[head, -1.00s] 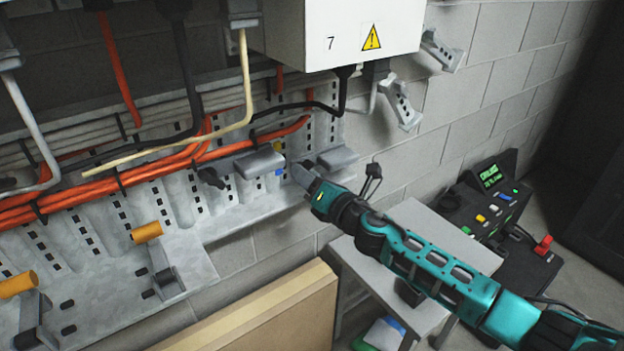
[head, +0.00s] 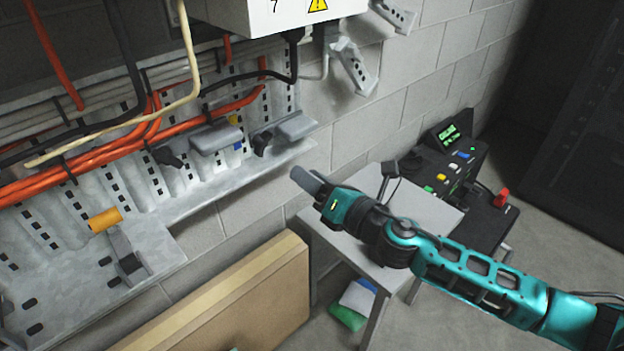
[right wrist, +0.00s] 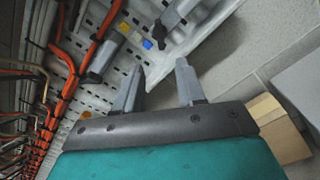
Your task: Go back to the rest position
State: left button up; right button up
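My right gripper (head: 305,180) is in the middle of the head view, at the end of my teal arm. It hangs in the air to the right of and below the metal cable rack (head: 215,190), apart from it. In the right wrist view its two grey fingers (right wrist: 158,84) stand apart with nothing between them. The rack's edge lies beyond the fingers. My left gripper is not in view.
Grey handles (head: 216,138) on black mounts stick out from the rack, with orange cables (head: 110,150) behind. Floor shows at right.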

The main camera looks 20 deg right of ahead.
dwell(0.4)
jog(key=s+f+m+g+h+p, duration=0.1)
jog(key=s+f+m+g+h, duration=0.1)
jog(key=s+f+m, duration=0.6)
jog(key=s+f+m+g+h+p, duration=0.2)
jog(key=s+f+m, duration=0.7)
jog(key=m, duration=1.3)
jog(key=shift+s+g+h+p, duration=0.3)
jog(key=shift+s+g+h, duration=0.1)
jog(key=shift+s+g, duration=0.6)
jog(key=shift+d, duration=0.1)
